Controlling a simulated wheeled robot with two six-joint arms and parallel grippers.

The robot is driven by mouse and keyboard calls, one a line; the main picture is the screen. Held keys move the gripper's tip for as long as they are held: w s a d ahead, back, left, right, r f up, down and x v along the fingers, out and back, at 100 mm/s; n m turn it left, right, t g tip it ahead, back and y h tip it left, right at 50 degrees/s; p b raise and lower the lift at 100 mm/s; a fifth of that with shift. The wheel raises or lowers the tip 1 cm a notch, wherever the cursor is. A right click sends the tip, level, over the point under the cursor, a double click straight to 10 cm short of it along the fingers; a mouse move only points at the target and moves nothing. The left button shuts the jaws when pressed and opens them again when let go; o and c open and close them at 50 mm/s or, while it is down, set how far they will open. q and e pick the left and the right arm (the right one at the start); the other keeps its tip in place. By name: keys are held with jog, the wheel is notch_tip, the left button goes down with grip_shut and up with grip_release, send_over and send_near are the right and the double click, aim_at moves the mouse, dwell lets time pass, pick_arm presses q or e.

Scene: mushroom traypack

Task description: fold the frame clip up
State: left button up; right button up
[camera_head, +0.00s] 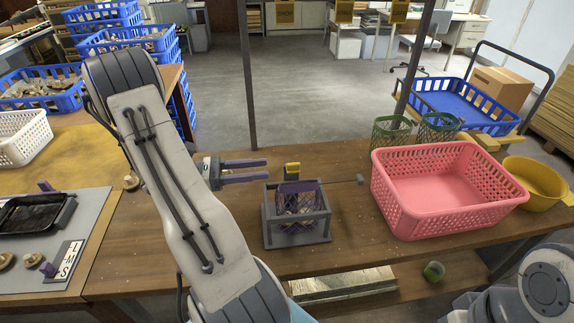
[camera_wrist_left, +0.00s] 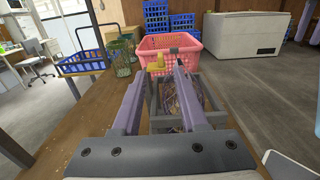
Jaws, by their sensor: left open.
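A grey frame (camera_head: 297,238) stands on the wooden table and holds a purple mesh basket (camera_head: 298,198). A yellow clip (camera_head: 292,168) shows at the frame's back edge; its exact angle is hard to tell. A thin rod with a grey knob (camera_head: 360,179) sticks out to the right. My left gripper (camera_head: 267,169) is open, its two fingers pointing right, just left of the clip and apart from it in the head view. In the left wrist view the clip (camera_wrist_left: 157,64) shows beyond and between the fingertips (camera_wrist_left: 168,66), and the basket (camera_wrist_left: 188,98) is partly behind one finger. My right gripper is out of view.
A pink basket (camera_head: 400,222) stands right of the frame, with green mesh baskets (camera_head: 390,135) behind it and a yellow bowl (camera_head: 540,180) beside it. A grey mat (camera_head: 75,225) with a black tray (camera_head: 35,213) lies at left. The table between is mostly clear.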

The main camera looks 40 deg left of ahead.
aim_at(287, 166)
pick_arm(q)
jog(key=x, duration=0.7)
jog(key=shift+w+d, duration=0.1)
jog(key=shift+d, duration=0.15)
grip_shut()
